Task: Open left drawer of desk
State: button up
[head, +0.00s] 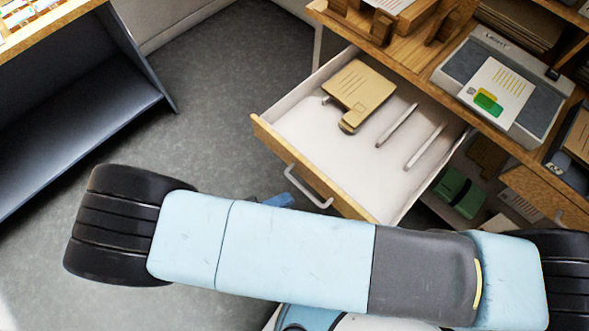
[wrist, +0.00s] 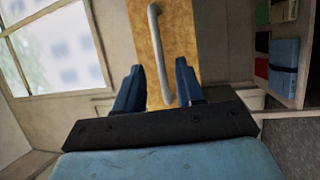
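The left drawer (head: 352,179) of the desk (head: 408,48) stands pulled well out, with its white inside showing. Its wooden front (wrist: 179,28) carries a pale bar handle (head: 306,188), which also shows in the wrist view (wrist: 157,45). My gripper (wrist: 158,64) is open, with its two dark blue fingers apart and nothing held. The lower part of the handle appears between the fingers in the wrist view. In the head view a blue finger of my gripper (head: 278,200) shows just left of the handle; the rest is hidden behind my arm.
A folder (head: 358,88) and two thin pale sticks lie in the drawer. A grey device (head: 500,88) with a paper stands on the desk top. A dark shelf unit (head: 70,105) is at the left. Open grey floor (head: 225,85) lies between it and the drawer.

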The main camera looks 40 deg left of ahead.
jog(key=v, duration=0.9)
jog(key=shift+s, duration=0.25)
jog(key=shift+a, duration=0.1)
